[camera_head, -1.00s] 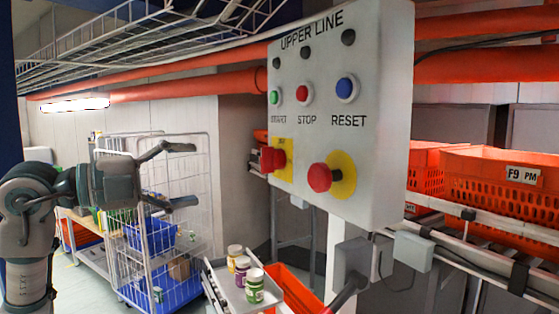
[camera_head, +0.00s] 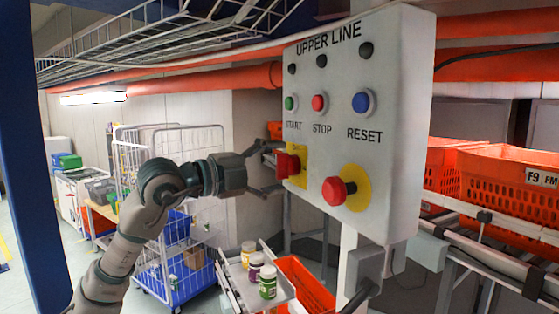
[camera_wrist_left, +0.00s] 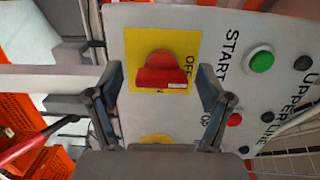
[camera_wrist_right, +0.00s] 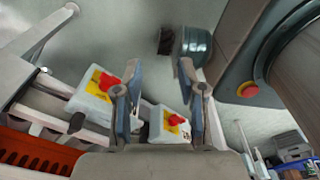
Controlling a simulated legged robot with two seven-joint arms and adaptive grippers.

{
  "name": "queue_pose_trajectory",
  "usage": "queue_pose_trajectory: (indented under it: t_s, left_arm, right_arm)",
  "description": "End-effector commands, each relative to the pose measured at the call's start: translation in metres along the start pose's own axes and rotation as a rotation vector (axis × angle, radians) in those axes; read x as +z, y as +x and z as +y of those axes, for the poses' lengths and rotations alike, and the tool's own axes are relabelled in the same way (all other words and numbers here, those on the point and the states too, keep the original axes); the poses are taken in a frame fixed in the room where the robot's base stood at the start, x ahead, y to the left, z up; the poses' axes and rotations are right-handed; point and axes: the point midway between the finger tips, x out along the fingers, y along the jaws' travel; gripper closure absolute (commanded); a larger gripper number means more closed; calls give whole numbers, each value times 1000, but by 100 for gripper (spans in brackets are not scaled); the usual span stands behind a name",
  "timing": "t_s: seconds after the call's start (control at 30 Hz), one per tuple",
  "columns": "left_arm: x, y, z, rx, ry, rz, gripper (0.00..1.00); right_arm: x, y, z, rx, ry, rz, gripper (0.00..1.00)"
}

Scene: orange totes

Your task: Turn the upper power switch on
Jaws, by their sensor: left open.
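The upper power switch is a red knob (camera_head: 288,165) on a yellow plate at the left edge of the white UPPER LINE panel (camera_head: 400,120). In the left wrist view the red knob (camera_wrist_left: 165,72) shows face-on, with OFF lettering beside it on the yellow plate (camera_wrist_left: 186,45). My left gripper (camera_head: 274,169) is open just left of the knob. In the left wrist view its fingers (camera_wrist_left: 163,90) stand on either side of the knob, with gaps on both sides. My right gripper (camera_wrist_right: 162,75) is open and empty, and shows only in its own wrist view.
A red mushroom button (camera_head: 337,191) sticks out right of the switch. START, STOP and RESET buttons sit above. Orange totes (camera_head: 510,180) stand at the right. A wire cage cart (camera_head: 130,160) stands behind my left arm. White boxes with red switches (camera_wrist_right: 98,90) show in the right wrist view.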

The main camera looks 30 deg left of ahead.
Motion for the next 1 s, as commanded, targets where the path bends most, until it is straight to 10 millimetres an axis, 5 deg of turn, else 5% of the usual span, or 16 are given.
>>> queue_pose_trajectory:
  t_s: [0.4, 0.67, 1.0]
  left_arm:
    - [-3, 13, 0, 1, 3, 0, 21]
    - [0, 12, 1, 1, 0, 0, 81]
    - [1, 13, 3, 0, 34, 0, 81]
  right_arm:
    - [0, -3, -1, -2, 1, 0, 60]
    - [0, -3, -1, -1, 0, 0, 60]
    - [1, 0, 1, 0, -2, 0, 60]
